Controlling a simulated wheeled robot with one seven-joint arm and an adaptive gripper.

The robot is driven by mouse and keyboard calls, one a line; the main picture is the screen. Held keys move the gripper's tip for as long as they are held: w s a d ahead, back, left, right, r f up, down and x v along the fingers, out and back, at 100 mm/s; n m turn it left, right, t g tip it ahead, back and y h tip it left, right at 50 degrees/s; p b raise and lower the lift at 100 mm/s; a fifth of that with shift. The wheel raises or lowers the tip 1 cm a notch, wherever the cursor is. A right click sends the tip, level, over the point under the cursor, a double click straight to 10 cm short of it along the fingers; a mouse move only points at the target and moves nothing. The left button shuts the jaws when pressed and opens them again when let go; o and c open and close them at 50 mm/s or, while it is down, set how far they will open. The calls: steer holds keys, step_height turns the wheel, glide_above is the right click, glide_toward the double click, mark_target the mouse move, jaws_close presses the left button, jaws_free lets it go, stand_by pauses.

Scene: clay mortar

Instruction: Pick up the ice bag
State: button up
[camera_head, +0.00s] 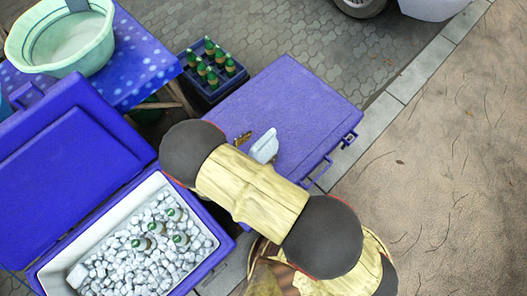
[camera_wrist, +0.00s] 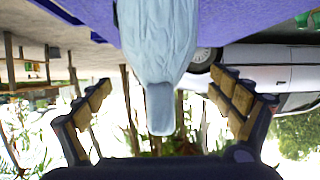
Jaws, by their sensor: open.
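The ice bag (camera_head: 264,146) is pale blue-white and lies on the closed purple cooler in the middle of the head view, partly hidden by my arm. In the wrist view the ice bag (camera_wrist: 158,45) fills the top centre, with its narrow neck pointing down toward my palm. My gripper (camera_wrist: 160,82) is open, with one finger on each side of the bag's narrow end. Gaps show between both fingers and the bag. In the head view my arm hides most of the gripper.
An open purple cooler (camera_head: 50,285) with ice and green-capped bottles stands at lower left. A dark crate of bottles (camera_head: 214,88) is behind the closed cooler (camera_head: 300,100). A blue table (camera_head: 140,50) holds a pale green basin (camera_head: 95,60). Pavement at right is clear.

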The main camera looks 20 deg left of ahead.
steer(key=shift+x, duration=0.75)
steer(key=shift+c, duration=0.2)
steer(key=c, duration=2.1)
